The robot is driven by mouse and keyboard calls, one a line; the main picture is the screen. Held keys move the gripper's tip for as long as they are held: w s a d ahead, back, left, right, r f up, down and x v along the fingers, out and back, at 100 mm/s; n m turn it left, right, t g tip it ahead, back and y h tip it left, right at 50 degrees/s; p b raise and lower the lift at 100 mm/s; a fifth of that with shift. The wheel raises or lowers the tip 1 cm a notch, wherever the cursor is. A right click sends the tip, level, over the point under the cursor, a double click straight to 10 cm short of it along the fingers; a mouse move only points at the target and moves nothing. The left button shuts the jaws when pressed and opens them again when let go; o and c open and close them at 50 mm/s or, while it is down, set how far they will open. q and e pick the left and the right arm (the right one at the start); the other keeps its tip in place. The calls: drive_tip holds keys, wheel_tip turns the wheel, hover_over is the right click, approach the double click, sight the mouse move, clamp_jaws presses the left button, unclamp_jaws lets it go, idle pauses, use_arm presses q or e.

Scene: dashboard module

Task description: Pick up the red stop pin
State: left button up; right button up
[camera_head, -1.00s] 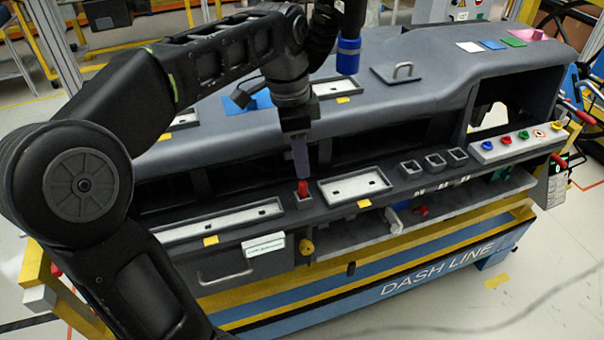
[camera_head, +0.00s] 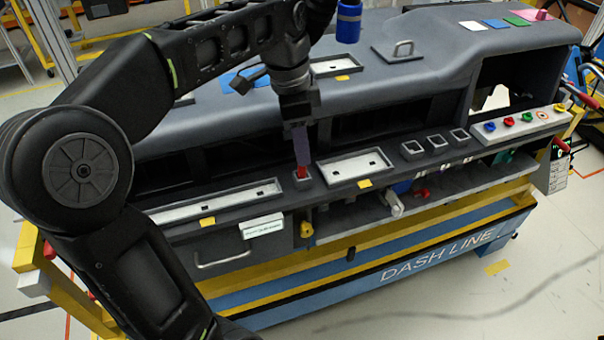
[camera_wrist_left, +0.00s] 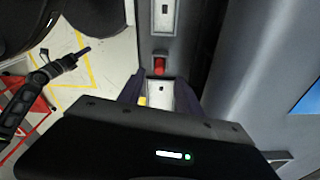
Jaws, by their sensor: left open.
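The red stop pin (camera_head: 302,172) stands upright in a small square socket on the dashboard module's front ledge, between two pale trays. My right gripper is not in the head view.
Pale trays (camera_head: 355,154) (camera_head: 225,202) flank the pin on the ledge. Several empty square sockets (camera_head: 437,142) lie to the right, beside a panel of coloured knobs (camera_head: 525,122). A blue cylinder (camera_head: 348,22) is near the top edge. The dashboard's upper surface rises behind the ledge.

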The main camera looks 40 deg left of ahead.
sight(302, 173)
use_arm(q)
drive_tip(key=shift+d+f+p, duration=0.2)
drive_tip(key=shift+f+p, duration=0.1)
drive_tip(key=shift+f, duration=2.3)
clamp_jaws()
